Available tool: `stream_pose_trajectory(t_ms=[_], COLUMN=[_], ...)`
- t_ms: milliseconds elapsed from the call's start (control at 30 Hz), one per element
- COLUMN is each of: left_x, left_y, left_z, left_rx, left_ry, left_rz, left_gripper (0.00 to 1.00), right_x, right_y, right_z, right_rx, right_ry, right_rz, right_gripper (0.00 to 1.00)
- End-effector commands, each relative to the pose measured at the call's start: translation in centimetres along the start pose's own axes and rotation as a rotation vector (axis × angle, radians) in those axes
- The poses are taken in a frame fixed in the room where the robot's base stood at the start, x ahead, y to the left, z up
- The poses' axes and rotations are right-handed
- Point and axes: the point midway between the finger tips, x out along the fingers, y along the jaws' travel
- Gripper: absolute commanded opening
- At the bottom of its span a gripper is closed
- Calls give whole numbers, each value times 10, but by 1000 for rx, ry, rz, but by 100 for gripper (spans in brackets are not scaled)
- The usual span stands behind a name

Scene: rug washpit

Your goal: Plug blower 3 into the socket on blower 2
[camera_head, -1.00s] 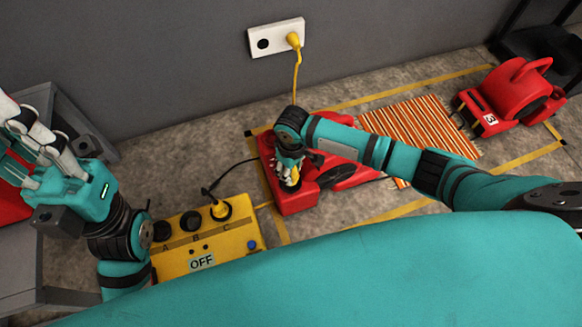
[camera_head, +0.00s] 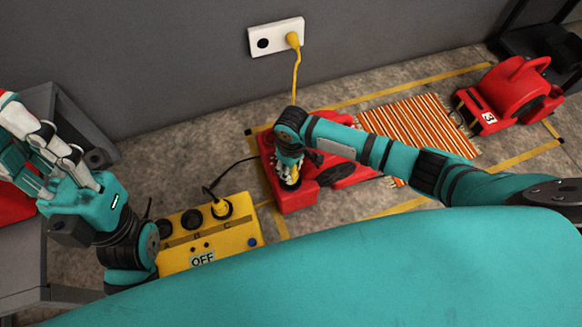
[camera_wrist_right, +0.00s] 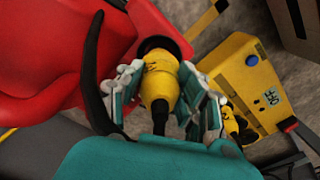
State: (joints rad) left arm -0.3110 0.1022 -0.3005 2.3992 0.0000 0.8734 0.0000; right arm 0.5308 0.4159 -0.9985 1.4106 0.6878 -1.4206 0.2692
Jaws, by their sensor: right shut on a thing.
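My right gripper (camera_head: 290,176) is shut on a yellow plug (camera_wrist_right: 160,82) with a black cord. The plug points at a dark round socket (camera_wrist_right: 152,43) on the red blower (camera_head: 352,177) in the middle, and its front end meets the socket opening. I cannot tell how deep it sits. Blower 3 (camera_head: 508,96), red with a white "3" label, stands at the back right. My left gripper (camera_head: 28,160) is at the far left, its fingers apart, away from the plug and blowers.
A yellow power box (camera_head: 225,240) marked "OFF" stands in front, with a yellow plug (camera_head: 221,209) in outlet C. A wall outlet (camera_head: 275,38) holds another yellow plug. A striped rug (camera_head: 420,132) lies between the blowers. A grey stand (camera_head: 75,125) is at the left.

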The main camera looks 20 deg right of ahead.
Motion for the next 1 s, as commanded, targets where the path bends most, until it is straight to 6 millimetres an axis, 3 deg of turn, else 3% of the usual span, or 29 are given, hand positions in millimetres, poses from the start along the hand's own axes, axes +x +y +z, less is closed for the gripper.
stream_pose_trajectory(t_ms=[1000], left_x=[7], left_y=[-1], left_z=[-1], left_rx=[5], left_ry=[35], left_rz=[2], left_gripper=[0], right_x=[22], right_y=[0], right_z=[0], right_rx=[0], right_ry=[0], right_rz=[-1], right_gripper=[0])
